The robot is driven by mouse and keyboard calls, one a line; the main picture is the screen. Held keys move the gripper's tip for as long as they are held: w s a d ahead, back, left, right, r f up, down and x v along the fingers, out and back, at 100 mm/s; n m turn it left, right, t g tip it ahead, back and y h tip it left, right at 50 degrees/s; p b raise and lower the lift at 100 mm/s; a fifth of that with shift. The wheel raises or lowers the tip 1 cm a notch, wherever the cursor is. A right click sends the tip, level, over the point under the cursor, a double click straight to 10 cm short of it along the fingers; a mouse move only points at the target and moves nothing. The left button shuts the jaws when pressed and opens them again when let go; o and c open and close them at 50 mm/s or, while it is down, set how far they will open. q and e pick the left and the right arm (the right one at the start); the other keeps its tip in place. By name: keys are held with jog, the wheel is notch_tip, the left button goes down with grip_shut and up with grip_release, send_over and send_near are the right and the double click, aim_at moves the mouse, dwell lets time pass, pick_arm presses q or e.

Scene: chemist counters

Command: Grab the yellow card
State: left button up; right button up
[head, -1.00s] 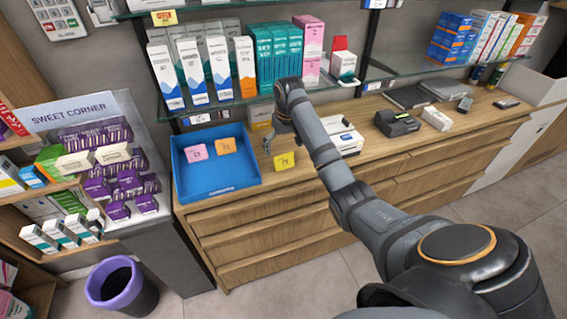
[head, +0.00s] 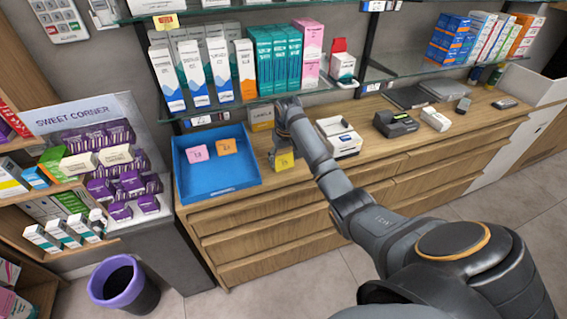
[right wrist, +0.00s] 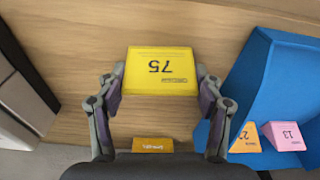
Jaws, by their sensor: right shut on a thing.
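The yellow card (head: 285,160) stands on the wooden counter to the right of the blue tray (head: 220,188). In the right wrist view the yellow card (right wrist: 160,71) shows the number 75, upside down, between the fingers. My right gripper (head: 283,152) reaches down to the card from behind and above. Its fingers (right wrist: 161,90) sit on both sides of the card and are shut on it. Whether the card is off the counter cannot be told. My left gripper is not in view.
A pink card (head: 197,153) and an orange card (head: 226,146) stand in the blue tray. A glass shelf with medicine boxes (head: 275,58) hangs above the counter.

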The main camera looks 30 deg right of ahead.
jog(key=shift+r, duration=0.15)
jog(key=shift+r, duration=0.3)
jog(key=s+d+r+b, duration=0.2)
jog(key=s+d+r, duration=0.7)
jog(key=r, duration=0.3)
jog(key=shift+s+d, duration=0.35)
jog(key=shift+s, duration=0.15)
